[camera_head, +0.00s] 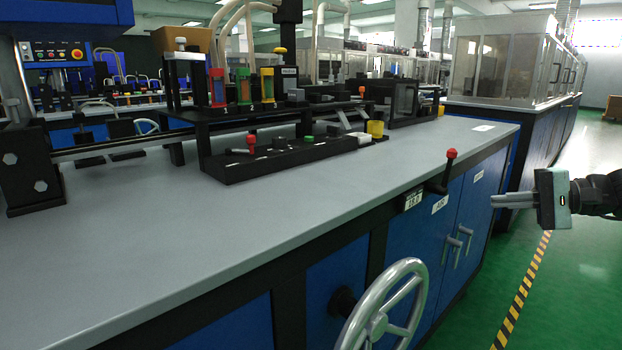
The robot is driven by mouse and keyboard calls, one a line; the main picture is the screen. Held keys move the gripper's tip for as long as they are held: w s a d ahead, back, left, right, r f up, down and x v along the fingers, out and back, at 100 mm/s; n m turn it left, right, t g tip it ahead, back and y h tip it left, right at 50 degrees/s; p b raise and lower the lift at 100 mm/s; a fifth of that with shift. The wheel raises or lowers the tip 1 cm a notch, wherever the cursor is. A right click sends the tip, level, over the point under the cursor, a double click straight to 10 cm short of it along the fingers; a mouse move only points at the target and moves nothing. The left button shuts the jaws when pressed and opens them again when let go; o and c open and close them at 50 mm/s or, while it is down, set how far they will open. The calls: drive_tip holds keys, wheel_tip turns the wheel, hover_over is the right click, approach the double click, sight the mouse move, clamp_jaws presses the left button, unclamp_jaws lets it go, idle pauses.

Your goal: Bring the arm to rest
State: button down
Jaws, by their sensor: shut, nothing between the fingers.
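My gripper (513,200) is at the right side of the picture, held over the green floor beside the blue machine bench. Its fingers point left and are together, with nothing between them. It is apart from the bench and its levers. Part of my arm (598,194) reaches in from the right edge; the rest of it is out of view.
The grey bench top (250,220) fills the left and middle. A red-knobbed lever (446,172) and a large handwheel (385,315) stick out from its front. A glass-walled machine (500,70) stands behind. Open green floor (575,290) with a striped line (520,298) lies at right.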

drive_tip(key=s+a+f+n+g+h, duration=0.3)
drive_tip(key=s+a+f+h, duration=0.25)
drive_tip(key=s, duration=0.25)
drive_tip(key=s+a+f+n+g+h, duration=0.2)
drive_tip(key=s+a+f+g+h, duration=0.25)
drive_tip(key=s+f+h, duration=0.2)
drive_tip(key=s+a+r+n+p, duration=0.1)
drive_tip(key=s+a+r+n, duration=0.1)
drive_tip(key=s+a+n, duration=0.5)
drive_tip(key=s+a+r+n, duration=0.2)
drive_tip(key=s+a+n, duration=0.2)
drive_tip(key=s+a, duration=0.7)
wheel_tip(320, 180, up, 29)
drive_tip(key=w+a+p, duration=0.1)
drive_tip(key=w+p, duration=0.1)
drive_tip(key=p, duration=2.7)
drive_tip(key=shift+w+a+m+h, duration=0.15)
drive_tip(key=shift+m+h, duration=0.15)
